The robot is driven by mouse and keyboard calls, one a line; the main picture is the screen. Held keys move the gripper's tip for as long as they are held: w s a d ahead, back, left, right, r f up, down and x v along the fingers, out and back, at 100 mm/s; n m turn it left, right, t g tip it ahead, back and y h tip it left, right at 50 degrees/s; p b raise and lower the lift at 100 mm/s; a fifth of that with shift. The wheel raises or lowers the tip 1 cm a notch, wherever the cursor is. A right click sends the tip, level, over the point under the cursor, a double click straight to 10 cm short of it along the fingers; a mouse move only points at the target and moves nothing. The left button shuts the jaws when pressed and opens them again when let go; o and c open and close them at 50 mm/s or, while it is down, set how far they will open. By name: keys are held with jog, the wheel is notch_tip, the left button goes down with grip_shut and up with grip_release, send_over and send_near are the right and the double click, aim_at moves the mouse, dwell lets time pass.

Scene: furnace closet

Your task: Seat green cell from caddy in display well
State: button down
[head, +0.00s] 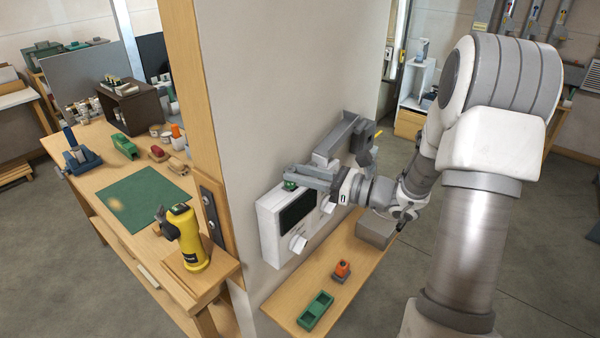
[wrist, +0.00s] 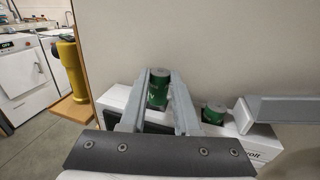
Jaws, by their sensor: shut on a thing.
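My gripper (head: 294,176) is shut on a green cell (wrist: 158,88), which stands upright between the two fingers in the wrist view. In the head view this cell (head: 290,185) shows at the fingertips, by the top left of the white display box (head: 270,236). I cannot tell whether its lower end is inside a well or just above the box. A second green cell (wrist: 214,113) stands in the box top to the right in the wrist view. The green caddy (head: 316,311) lies on the shelf below, and no cell shows in it.
A grey bracket (head: 343,138) juts from the wall just right of the box. An orange-topped item (head: 342,269) and a grey block (head: 376,229) sit on the wooden shelf (head: 290,312). A yellow flashlight-like tool (head: 188,240) stands on the bench corner at left.

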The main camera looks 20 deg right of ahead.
aim_at(301, 190)
jog(key=shift+f+b, duration=1.1)
jog(key=shift+f, duration=0.4)
jog(key=c, duration=0.6)
grip_release()
jog(key=shift+o, duration=0.2)
jog(key=shift+d, duration=0.1)
jog(key=v, duration=0.8)
jog(key=shift+p, duration=0.3)
